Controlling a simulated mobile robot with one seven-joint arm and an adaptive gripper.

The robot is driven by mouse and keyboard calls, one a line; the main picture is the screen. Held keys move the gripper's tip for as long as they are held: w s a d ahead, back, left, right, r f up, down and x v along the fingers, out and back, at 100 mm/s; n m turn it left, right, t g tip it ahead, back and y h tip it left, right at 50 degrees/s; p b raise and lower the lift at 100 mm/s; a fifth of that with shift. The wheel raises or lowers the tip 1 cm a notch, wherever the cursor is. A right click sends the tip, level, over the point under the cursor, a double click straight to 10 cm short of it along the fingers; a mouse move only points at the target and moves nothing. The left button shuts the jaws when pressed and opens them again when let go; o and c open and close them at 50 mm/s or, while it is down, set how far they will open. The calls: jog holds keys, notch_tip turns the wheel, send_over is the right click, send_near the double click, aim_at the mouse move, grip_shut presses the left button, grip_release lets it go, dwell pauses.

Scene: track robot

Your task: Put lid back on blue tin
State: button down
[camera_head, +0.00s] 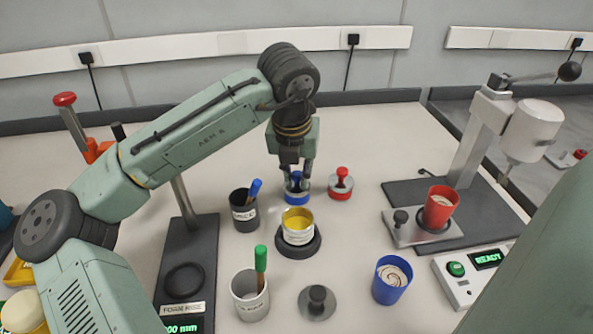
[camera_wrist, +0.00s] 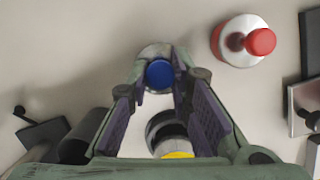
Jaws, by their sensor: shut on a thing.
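My gripper (camera_head: 297,172) points down at the back of the table, shut on a blue knob (camera_head: 296,180). In the wrist view the blue knob (camera_wrist: 160,74) is between the fingertips. Below it is a low round piece with a blue band (camera_head: 297,197); I cannot tell whether it is a separate tin or one piece with the knob. A blue tin-like cup (camera_head: 392,283) with pale swirled contents stands open at the front right. A flat grey disc lid with a dark knob (camera_head: 317,299) lies to its left.
A similar red-knobbed piece (camera_head: 341,182) stands just right of my gripper. An open tin with yellow contents (camera_head: 298,228) is in front, on a dark base. A black cup (camera_head: 244,212) and white cup (camera_head: 250,297) stand left. A press with a red cup (camera_head: 440,205) stands right.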

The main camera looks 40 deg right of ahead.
jog(key=c, duration=1.4)
grip_release()
jog(key=shift+o, duration=0.2)
jog(key=o, duration=0.5)
jog(key=shift+r, duration=0.1)
jog(key=shift+r+p, duration=3.45)
jog(key=shift+p, duration=0.15)
jog(key=shift+c, duration=0.5)
